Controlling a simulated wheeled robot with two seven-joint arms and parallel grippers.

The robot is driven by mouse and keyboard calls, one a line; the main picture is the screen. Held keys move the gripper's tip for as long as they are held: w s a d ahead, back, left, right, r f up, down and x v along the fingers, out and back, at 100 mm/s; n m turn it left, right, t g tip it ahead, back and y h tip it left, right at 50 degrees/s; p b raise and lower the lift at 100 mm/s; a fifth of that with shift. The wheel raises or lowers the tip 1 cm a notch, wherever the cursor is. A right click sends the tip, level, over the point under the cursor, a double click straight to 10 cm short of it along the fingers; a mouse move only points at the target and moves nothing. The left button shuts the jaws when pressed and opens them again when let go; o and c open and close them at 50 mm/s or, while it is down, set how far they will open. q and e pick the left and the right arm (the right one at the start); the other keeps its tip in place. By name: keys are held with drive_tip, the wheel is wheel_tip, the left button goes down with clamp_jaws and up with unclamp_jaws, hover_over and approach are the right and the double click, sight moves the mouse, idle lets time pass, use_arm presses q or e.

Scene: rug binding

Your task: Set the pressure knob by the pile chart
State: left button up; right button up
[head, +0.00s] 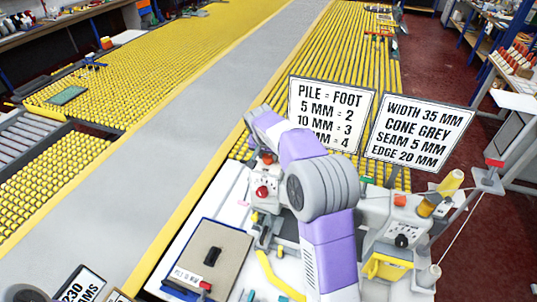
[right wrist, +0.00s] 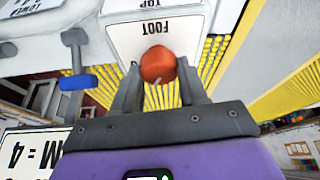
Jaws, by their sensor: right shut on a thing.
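The pressure knob (right wrist: 158,64) is round and orange-red, on a white face with the upside-down word FOOT beside it. My right gripper (right wrist: 158,78) has a finger on either side of the knob and is shut on it. A small pale mark shows on the knob; its setting cannot be read. In the head view my purple and grey right arm covers most of the hand. The pile chart (head: 330,108) reads PILE = FOOT, 5 MM = 2, 10 MM = 3; the last line, ending in 4, is partly covered by my arm. My left gripper is out of view.
A second sign (head: 420,130) gives width, cone, seam and edge. The white machine (head: 405,212) carries a red button (head: 262,191). A blue-tipped lever (right wrist: 78,82) sits left of the knob. A tan board (head: 228,245) with a small pile tag lies at front left.

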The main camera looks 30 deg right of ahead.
drive_tip(key=shift+r+m, duration=0.15)
drive_tip(key=shift+m, duration=0.45)
drive_tip(key=o, duration=1.1)
drive_tip(key=shift+a, duration=0.1)
drive_tip(key=shift+c, duration=0.2)
drive_tip(key=v, duration=0.7)
drive_tip(key=shift+r, duration=0.25)
drive_tip(key=shift+a+f+g, duration=0.1)
drive_tip(key=shift+g, duration=0.2)
